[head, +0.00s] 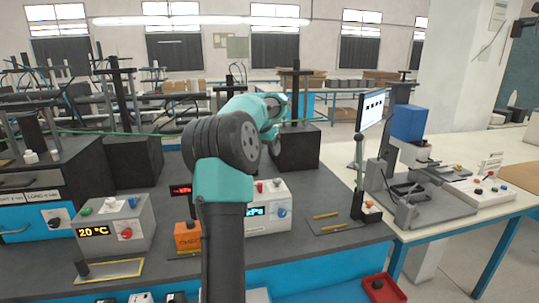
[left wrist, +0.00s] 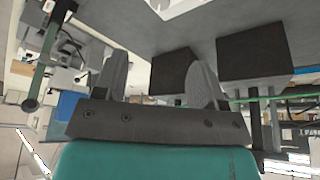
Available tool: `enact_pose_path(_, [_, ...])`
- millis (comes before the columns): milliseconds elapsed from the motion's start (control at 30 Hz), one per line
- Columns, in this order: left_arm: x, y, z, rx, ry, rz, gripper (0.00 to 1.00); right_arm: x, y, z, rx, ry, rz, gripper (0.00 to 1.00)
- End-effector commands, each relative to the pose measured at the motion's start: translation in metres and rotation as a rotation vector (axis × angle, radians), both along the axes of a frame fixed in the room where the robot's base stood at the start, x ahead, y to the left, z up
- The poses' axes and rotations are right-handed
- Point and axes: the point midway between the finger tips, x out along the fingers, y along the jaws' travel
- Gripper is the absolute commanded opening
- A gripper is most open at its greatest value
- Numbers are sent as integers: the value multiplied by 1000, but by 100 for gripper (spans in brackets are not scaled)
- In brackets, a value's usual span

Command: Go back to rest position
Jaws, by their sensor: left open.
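My left arm (head: 222,200) rises from the bottom middle of the head view, bends at a dark grey joint and reaches away over the bench (head: 345,250). Its far end is hard to make out there against a black block. In the left wrist view my left gripper (left wrist: 158,60) is open. Its two grey fingers stand apart with nothing held between them, and that view looks upside down, with the bench top in its upper part. My right gripper is not in view.
Black blocks (head: 297,150) with posts stand behind the arm. A grey box with a 20 C display (head: 115,228), an orange box (head: 187,238) and a white box (head: 270,195) are on the bench. A monitor (head: 373,105) stands right. A red tray (head: 384,290) is low right.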

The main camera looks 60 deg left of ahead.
Motion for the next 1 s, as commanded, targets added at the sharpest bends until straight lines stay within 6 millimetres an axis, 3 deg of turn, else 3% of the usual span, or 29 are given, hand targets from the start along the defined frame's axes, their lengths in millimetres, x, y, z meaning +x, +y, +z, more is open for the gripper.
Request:
enact_pose_path(567, [6,-3,-6,-6,-2,-7,64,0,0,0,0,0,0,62])
enact_pose_path(667, [22,-11,-24,-19,-8,-25,64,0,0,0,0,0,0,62])
enact_pose_path(767, [47,-26,-54,-41,-17,-53,64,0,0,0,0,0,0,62])
enact_pose_path(1000, [119,-92,-150,-115,-50,-134,64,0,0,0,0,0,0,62])
